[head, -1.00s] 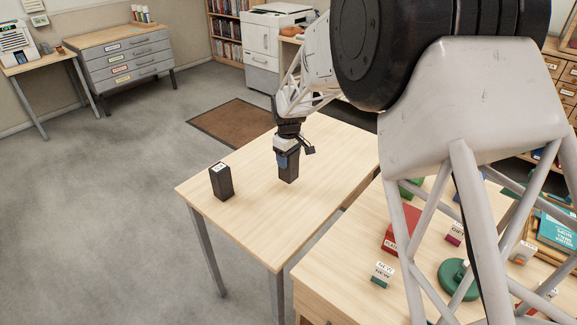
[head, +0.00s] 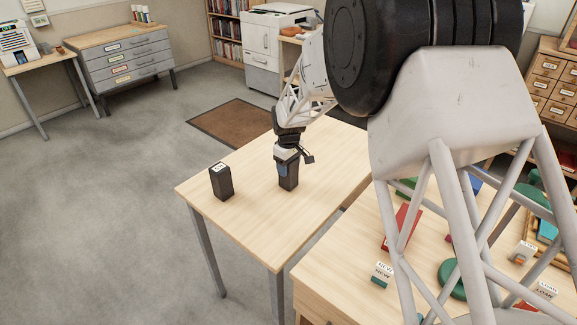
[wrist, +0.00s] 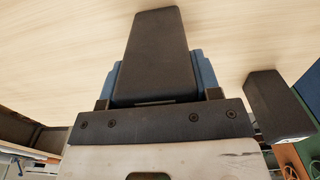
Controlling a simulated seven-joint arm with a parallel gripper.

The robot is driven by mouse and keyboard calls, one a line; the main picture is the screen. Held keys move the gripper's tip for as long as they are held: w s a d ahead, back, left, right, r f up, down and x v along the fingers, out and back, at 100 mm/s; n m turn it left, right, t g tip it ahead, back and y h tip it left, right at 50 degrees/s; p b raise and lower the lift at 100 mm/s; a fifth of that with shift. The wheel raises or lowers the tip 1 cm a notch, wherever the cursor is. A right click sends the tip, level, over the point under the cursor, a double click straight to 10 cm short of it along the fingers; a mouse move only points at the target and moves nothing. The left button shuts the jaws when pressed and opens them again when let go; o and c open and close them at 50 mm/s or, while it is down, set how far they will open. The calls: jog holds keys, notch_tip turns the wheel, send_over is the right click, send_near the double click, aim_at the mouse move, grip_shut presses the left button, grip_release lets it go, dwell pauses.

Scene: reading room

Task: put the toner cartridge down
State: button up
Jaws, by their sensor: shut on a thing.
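A second black block (head: 221,184) with a white label on top stands to the left on the same table; it also shows in the wrist view (wrist: 272,105). A desk (head: 335,285) at right holds a red book (head: 402,226) and stamps. The table around the cartridge is clear.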

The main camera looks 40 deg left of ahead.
jog(key=shift+f, duration=0.15)
jog(key=o, duration=1.1)
notch_tip(320, 180, up, 12)
jog(key=shift+r, duration=0.15)
jog(key=shift+d, duration=0.1)
dwell(0.8)
